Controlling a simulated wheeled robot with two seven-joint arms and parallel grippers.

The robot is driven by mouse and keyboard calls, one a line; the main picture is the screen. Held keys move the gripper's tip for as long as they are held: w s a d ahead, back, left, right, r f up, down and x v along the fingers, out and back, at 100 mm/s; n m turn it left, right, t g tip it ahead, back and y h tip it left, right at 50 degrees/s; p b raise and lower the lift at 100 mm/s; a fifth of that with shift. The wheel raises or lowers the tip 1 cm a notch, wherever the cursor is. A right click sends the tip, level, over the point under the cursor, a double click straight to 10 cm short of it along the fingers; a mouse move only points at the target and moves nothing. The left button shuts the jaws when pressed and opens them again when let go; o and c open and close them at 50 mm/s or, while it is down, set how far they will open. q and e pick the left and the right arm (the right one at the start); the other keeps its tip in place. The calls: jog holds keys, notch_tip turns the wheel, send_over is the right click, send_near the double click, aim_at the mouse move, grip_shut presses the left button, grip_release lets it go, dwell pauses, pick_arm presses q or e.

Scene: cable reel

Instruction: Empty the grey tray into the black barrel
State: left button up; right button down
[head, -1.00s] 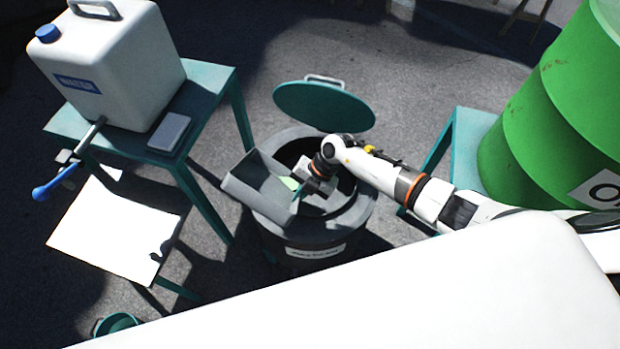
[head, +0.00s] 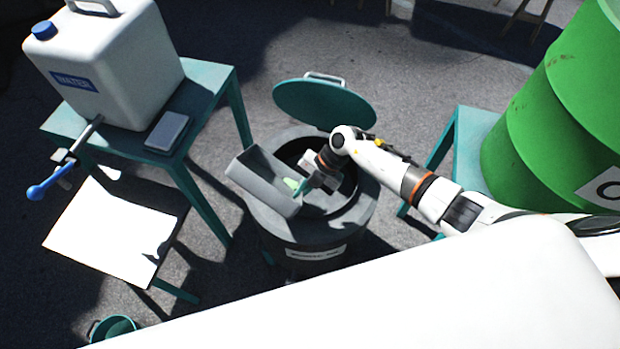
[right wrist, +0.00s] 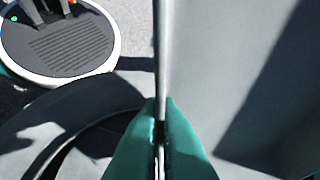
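The grey tray (head: 262,188) is tilted at the left side of the mouth of the black barrel (head: 318,232), partly over its rim. A small pale green patch (head: 291,184) shows inside the tray; I cannot tell what it is. My right gripper (head: 304,187) reaches in from the right, over the barrel's mouth. In the right wrist view its teal fingers (right wrist: 160,135) are shut on the thin edge of the tray wall (right wrist: 235,70). The barrel's rim (right wrist: 50,115) shows beside the tray there. The barrel's inside is mostly hidden. My left gripper is not in view.
A teal lid (head: 325,104) stands open behind the barrel. A teal table (head: 205,85) at left bears a white water container (head: 120,70) and a small grey box (head: 168,131). A green drum (head: 560,120) stands at right. A small bucket (head: 113,326) is front left.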

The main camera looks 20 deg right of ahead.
jog(key=shift+w+d+r+g+y+b, duration=0.35)
jog(key=shift+d+y+b, duration=0.3)
jog(key=shift+b, duration=0.6)
jog(key=shift+w+d+r+g+y+b, duration=0.25)
jog(key=shift+d+r+y+b, duration=0.4)
jog(key=shift+b, duration=0.55)
